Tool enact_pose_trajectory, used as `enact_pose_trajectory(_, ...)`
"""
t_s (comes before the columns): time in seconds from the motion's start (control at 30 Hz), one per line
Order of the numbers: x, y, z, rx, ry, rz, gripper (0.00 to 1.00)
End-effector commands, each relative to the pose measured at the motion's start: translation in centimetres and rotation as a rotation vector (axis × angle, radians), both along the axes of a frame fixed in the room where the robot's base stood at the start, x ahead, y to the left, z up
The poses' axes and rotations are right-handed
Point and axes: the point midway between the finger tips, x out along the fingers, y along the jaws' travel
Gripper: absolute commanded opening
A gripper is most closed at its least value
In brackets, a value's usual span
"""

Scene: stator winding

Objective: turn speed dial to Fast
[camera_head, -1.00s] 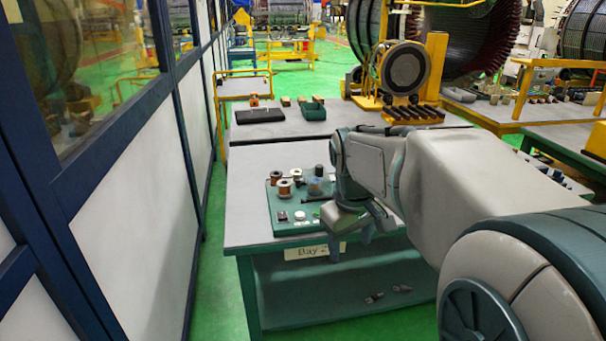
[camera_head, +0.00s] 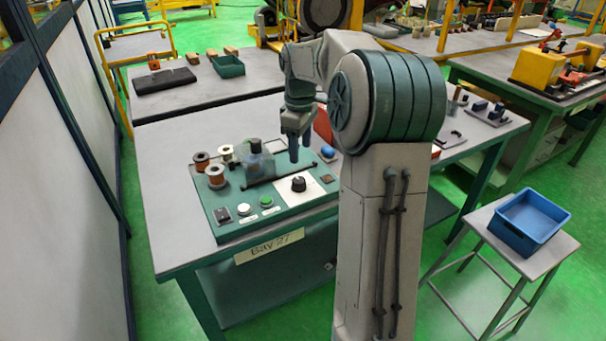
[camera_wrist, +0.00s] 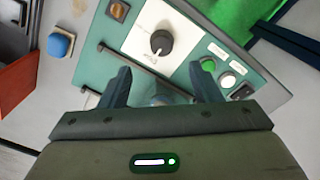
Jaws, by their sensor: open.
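The speed dial is a black knob (camera_head: 298,184) on a white plate at the right front of the green winding panel (camera_head: 228,228). In the wrist view the knob (camera_wrist: 161,42) has a pale pointer mark, and the plate's lettering is too small to read. My gripper (camera_head: 299,158) points down above the panel, behind the dial and apart from it. In the wrist view its two fingers (camera_wrist: 163,84) are spread, with the knob beyond the tips and nothing between them.
Several wire spools (camera_head: 214,174) stand on the panel's left. A green button (camera_head: 266,201), a white button (camera_head: 243,209) and a rocker switch (camera_head: 222,215) line its front. A blue knob (camera_head: 327,152) is behind right. A blue tray (camera_head: 530,222) rests on a stool.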

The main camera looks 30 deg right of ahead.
Motion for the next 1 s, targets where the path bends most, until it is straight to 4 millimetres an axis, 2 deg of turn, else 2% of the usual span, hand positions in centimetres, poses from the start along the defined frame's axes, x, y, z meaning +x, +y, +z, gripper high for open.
enact_pose_trajectory(0.1,0.0,0.4,-3.0,0.003,0.005,0.006,0.57)
enact_pose_trajectory(0.4,-0.1,-0.1,-8.4,0.002,0.003,-0.004,0.57)
enact_pose_trajectory(0.6,-0.1,-0.1,-10.0,0.000,0.001,-0.004,0.57)
enact_pose_trajectory(0.9,0.0,-0.1,-10.1,0.000,0.000,-0.003,0.57)
enact_pose_trajectory(0.93,0.0,-0.1,-10.1,0.000,0.000,-0.003,0.52)
enact_pose_trajectory(1.0,0.0,-0.1,-10.1,0.000,0.000,-0.003,0.32)
